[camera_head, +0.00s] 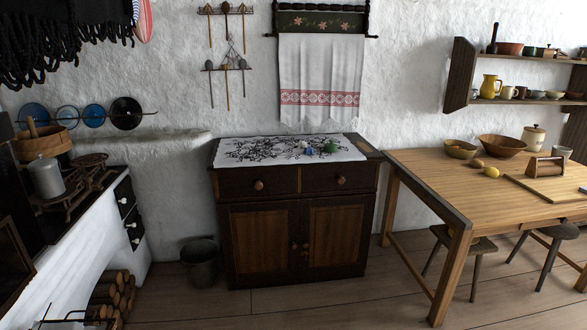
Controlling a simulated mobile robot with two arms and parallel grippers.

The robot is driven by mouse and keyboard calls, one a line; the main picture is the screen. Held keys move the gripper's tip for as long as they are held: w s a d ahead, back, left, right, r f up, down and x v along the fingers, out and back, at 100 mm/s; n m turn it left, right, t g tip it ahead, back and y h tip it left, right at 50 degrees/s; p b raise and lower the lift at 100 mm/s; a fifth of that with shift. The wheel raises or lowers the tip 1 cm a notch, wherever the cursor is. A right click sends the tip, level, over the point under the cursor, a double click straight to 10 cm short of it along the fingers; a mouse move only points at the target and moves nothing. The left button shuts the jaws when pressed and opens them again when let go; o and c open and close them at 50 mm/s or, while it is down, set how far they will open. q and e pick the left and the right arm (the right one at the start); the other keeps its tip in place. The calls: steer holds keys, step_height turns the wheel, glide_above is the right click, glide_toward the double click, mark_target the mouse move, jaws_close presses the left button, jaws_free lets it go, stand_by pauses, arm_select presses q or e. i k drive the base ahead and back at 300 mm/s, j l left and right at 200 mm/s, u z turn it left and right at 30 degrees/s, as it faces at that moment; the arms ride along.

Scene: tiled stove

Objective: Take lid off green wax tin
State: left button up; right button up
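A small green object (331,147), which may be the green wax tin, sits on the white patterned cloth (235,150) on top of the dark wooden cabinet (238,215). It is too small to tell a lid from a body. A small blue and white item (309,151) lies just left of it. Another small green item (529,51) stands on the upper wall shelf at the right. Neither of my grippers shows in this view.
A wooden table (420,175) with bowls, a lemon (491,172) and a board stands right of the cabinet. Stools are under it. A dark bucket (199,262) stands left of the cabinet, near the white stove (75,240). The floor before the cabinet is clear.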

mark_target(329, 145)
steer(key=i+z, duration=0.1)
steer(key=i, duration=0.9)
steer(key=i+j, duration=0.1)
steer(key=i, duration=0.95)
steer(key=l+z, duration=0.05)
